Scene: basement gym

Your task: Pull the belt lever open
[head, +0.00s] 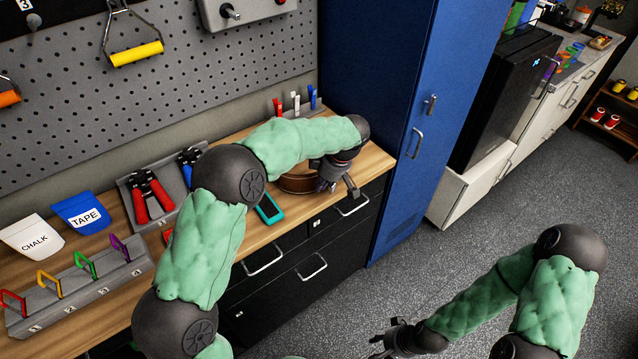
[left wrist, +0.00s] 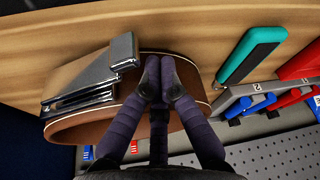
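The brown leather belt (left wrist: 85,127) stands on edge as a loop on the wooden bench, with a metal lever buckle (left wrist: 82,85) at its left in the left wrist view. The lever's end piece stands up at an angle from the buckle. In the head view the belt (head: 298,184) is partly hidden by my left arm and gripper. My left gripper (left wrist: 160,78) is over the loop, to the right of the lever. Its fingertips are together with nothing visible between them, apart from the lever. My right gripper (head: 383,341) is away from the bench over the floor, empty, fingers spread.
A teal-cased item (head: 269,209) lies left of the belt. Red-handled pliers (head: 150,194) sit in a grey holder further left. Several clips (head: 295,103) stand behind my left arm. A blue locker (head: 425,110) rises right of the bench. Open floor lies in front.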

